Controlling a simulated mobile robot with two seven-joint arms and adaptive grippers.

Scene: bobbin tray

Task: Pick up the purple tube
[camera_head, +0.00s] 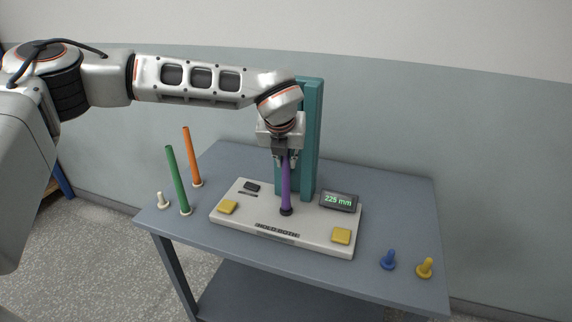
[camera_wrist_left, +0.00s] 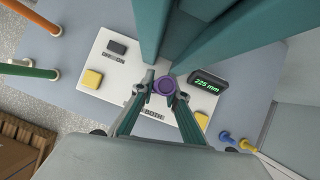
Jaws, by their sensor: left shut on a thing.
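The purple tube (camera_head: 286,185) stands upright on a dark round foot on the white base plate (camera_head: 230,215), in front of the teal column (camera_head: 310,150). My left gripper (camera_head: 285,160) is shut on the tube's upper part from above. In the left wrist view the tube's round top (camera_wrist_left: 166,85) sits between the two fingertips (camera_wrist_left: 161,88). A small display (camera_head: 338,201) on the plate reads 225 mm. The right gripper shows in neither view.
A green tube (camera_head: 178,180) and an orange tube (camera_head: 192,156) stand upright at the table's left, near a cream peg (camera_head: 162,200). Blue (camera_head: 388,260) and yellow (camera_head: 425,268) pegs stand at the right. Yellow pads (camera_head: 341,236) are on the plate.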

